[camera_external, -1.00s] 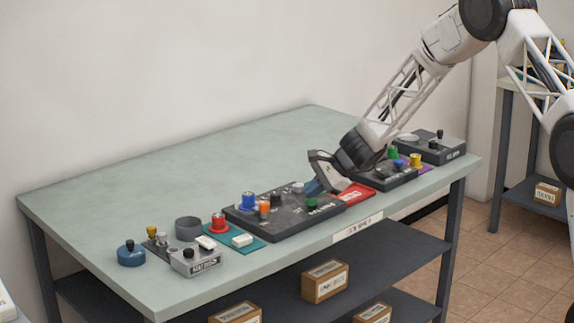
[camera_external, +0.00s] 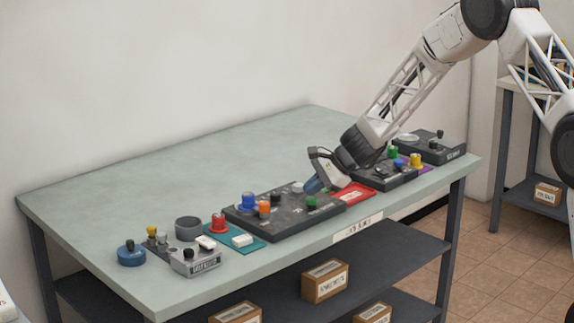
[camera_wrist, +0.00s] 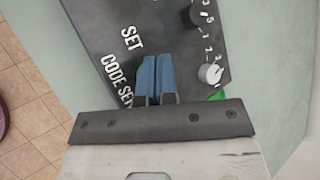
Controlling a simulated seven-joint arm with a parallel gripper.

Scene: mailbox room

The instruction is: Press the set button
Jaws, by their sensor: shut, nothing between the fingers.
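A large dark control panel (camera_external: 285,218) lies on the bench. In the wrist view the same panel (camera_wrist: 165,25) carries the white words "SET" and "CODE SET", partly cut off by my gripper. My gripper (camera_wrist: 155,60) is shut and empty, its blue fingertips over the panel beside this lettering. In the external view my gripper (camera_external: 314,187) is low at the panel's right end, behind a green button (camera_external: 311,202). A green piece (camera_wrist: 217,94) shows at the gripper's edge in the wrist view. I cannot tell which control is the set button, or whether my fingertips touch anything.
The panel also has a blue button (camera_external: 248,201), an orange one (camera_external: 264,208) and a pale knob (camera_wrist: 210,73). A red plate (camera_external: 352,194) and a second dark panel (camera_external: 380,178) are to the right. Smaller controls stand left. The bench's back left is clear.

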